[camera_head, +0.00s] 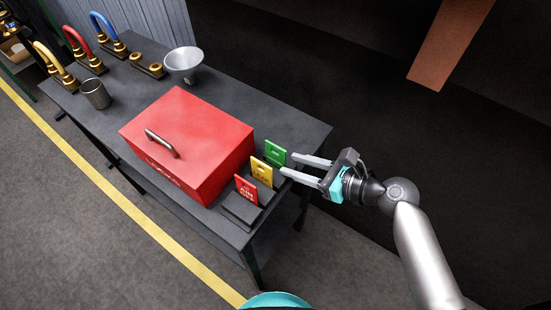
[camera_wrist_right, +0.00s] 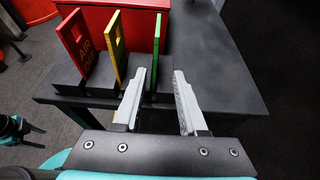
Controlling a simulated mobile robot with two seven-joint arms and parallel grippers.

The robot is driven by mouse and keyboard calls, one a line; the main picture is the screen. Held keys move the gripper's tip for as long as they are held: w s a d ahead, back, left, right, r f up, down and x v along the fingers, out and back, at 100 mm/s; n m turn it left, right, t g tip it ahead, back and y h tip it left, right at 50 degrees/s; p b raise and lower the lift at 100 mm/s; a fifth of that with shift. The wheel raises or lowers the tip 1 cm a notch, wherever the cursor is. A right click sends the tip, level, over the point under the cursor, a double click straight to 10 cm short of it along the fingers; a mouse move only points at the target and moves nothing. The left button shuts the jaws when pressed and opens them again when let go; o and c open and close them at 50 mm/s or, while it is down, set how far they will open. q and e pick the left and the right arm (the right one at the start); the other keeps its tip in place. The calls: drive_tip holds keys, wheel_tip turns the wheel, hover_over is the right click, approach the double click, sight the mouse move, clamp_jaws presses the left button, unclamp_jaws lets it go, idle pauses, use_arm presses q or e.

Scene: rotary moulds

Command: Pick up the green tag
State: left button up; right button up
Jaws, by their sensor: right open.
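The green tag (camera_head: 275,152) stands upright at the far end of a row of tags on the dark table. In the right wrist view the green tag (camera_wrist_right: 157,56) is seen nearly edge-on, just beyond the fingertips and closer to the left finger. My right gripper (camera_head: 287,165) is open and empty. Its fingers point at the tags from the right, and its fingertips (camera_wrist_right: 157,74) are close to the green tag; I cannot tell whether they touch it.
A yellow tag (camera_head: 262,172) and a red tag (camera_head: 246,189) stand beside the green one in a dark holder (camera_head: 240,211). A red box (camera_head: 190,140) with a handle is close behind them. A funnel (camera_head: 184,62) and metal cup (camera_head: 96,94) stand farther off. The table's right end (camera_head: 300,130) is clear.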

sight(275, 160)
drive_tip(key=shift+a+r+b+x, duration=0.15)
drive_tip(key=shift+r+b+x, duration=0.1)
drive_tip(key=shift+x, duration=1.1)
drive_tip(key=shift+a+r+b+x, duration=0.15)
drive_tip(key=shift+b+x, duration=0.1)
drive_tip(key=shift+x, duration=1.1)
drive_tip(key=shift+s, duration=0.2)
drive_tip(key=shift+c, duration=0.3)
clamp_jaws()
